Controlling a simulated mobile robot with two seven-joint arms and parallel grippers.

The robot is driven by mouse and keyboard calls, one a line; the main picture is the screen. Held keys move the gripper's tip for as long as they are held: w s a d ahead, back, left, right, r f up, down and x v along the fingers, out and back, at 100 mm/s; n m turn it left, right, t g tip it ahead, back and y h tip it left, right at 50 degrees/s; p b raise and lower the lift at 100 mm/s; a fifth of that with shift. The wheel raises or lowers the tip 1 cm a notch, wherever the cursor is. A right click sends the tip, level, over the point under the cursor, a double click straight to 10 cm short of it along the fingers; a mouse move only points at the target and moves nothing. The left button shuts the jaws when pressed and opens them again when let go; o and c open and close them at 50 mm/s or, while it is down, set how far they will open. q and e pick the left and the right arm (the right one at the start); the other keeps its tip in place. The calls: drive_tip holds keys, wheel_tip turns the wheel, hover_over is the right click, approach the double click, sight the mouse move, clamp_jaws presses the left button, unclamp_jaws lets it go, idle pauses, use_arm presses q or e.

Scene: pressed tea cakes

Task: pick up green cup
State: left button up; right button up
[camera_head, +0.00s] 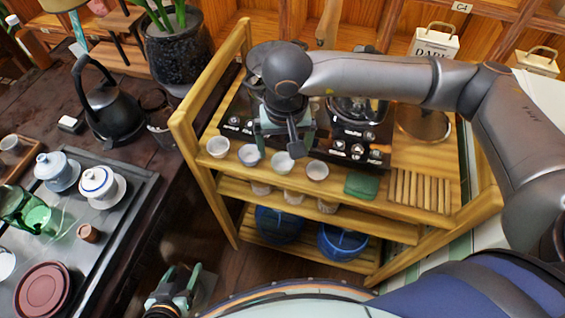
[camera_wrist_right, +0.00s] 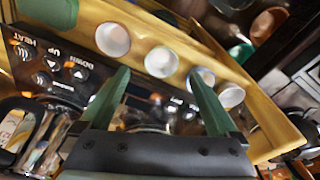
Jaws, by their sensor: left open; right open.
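A row of small pale cups stands along the front of the shelf's top. The third from the left (camera_head: 283,162) looks faintly greenish; it also shows in the right wrist view (camera_wrist_right: 161,61). My right gripper (camera_head: 292,140) is open and empty, pointing down just behind this cup. In the right wrist view, this cup appears between and beyond the fingertips (camera_wrist_right: 162,82), apart from them. A clear green glass cup (camera_head: 38,220) stands on the dark tray at the far left, beside a green glass vessel (camera_head: 15,203). My left gripper (camera_head: 180,288) is open, low at the bottom of the view.
A green block (camera_head: 361,186) and a slatted wooden rack (camera_head: 420,190) are to the right. Other pale cups (camera_head: 217,147) stand close on both sides. A black kettle (camera_head: 112,112) is on the left table.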

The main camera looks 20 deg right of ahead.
sight(282, 166)
drive_tip(key=shift+w+f+p, duration=0.2)
drive_tip(key=shift+f, duration=1.15)
drive_tip(key=shift+w+f+p, duration=0.15)
drive_tip(key=shift+f+p, duration=0.05)
drive_tip(key=shift+f, duration=1.15)
drive_tip(key=c, duration=1.4)
drive_tip(key=shift+o, duration=0.2)
drive_tip(key=shift+r, duration=0.15)
